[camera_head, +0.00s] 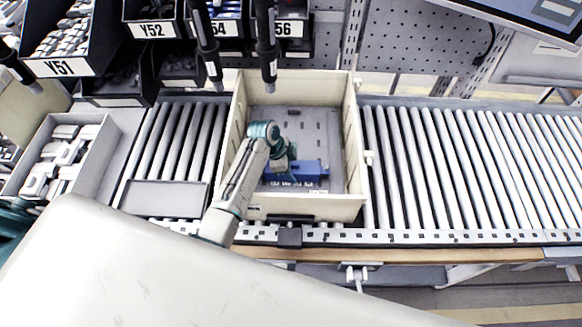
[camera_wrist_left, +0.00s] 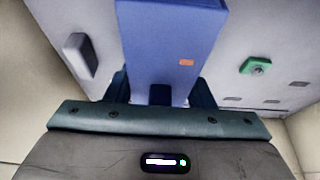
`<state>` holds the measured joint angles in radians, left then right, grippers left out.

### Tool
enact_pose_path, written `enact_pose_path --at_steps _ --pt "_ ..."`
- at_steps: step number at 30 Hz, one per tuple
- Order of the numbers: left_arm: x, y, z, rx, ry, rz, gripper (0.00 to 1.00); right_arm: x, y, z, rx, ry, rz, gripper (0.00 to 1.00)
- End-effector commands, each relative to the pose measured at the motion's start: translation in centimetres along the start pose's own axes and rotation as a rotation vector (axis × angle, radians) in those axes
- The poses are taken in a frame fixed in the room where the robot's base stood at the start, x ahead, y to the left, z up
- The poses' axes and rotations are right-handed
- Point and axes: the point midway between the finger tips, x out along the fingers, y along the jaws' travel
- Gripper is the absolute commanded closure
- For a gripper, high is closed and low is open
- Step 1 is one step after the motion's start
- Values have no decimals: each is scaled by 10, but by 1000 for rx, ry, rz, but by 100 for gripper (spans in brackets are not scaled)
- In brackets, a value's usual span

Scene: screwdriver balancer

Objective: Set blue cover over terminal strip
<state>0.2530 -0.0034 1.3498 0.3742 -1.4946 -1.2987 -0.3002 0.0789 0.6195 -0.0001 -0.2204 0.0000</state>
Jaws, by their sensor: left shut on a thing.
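The blue cover (camera_head: 308,168) is low inside the beige box in the head view, near the box's front wall. In the left wrist view the blue cover (camera_wrist_left: 170,45) is a long blue block with a small orange mark, running up from between my fingers. My left gripper (camera_head: 281,168) reaches into the box and is shut on the cover; its dark fingers (camera_wrist_left: 162,95) sit on either side of it. A pale toothed edge that may be the terminal strip (camera_head: 290,184) shows along the cover's front. Whether the cover touches it I cannot tell. My right gripper is not in view.
The beige box (camera_head: 355,140) stands on a roller conveyor (camera_head: 460,165), with its grey panel (camera_head: 312,130) inside. A green part (camera_wrist_left: 255,66) and a grey block (camera_wrist_left: 80,55) flank the cover. A parts bin (camera_head: 105,150) stands left. Hanging tools (camera_head: 266,45) are above the box's back.

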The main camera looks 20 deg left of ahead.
Motion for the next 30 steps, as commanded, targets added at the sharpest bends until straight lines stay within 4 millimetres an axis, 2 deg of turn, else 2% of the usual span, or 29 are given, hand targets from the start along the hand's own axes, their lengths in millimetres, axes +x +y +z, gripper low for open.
enact_pose_path --at_steps 24,25,28,30 --pt "0 -1 0 1 1 -2 78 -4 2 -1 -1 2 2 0" --pt "0 -1 0 1 1 -2 45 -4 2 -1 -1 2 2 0" --pt "0 -1 0 1 0 -2 26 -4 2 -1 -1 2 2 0" --pt "1 -1 0 1 0 -1 26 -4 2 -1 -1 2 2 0"
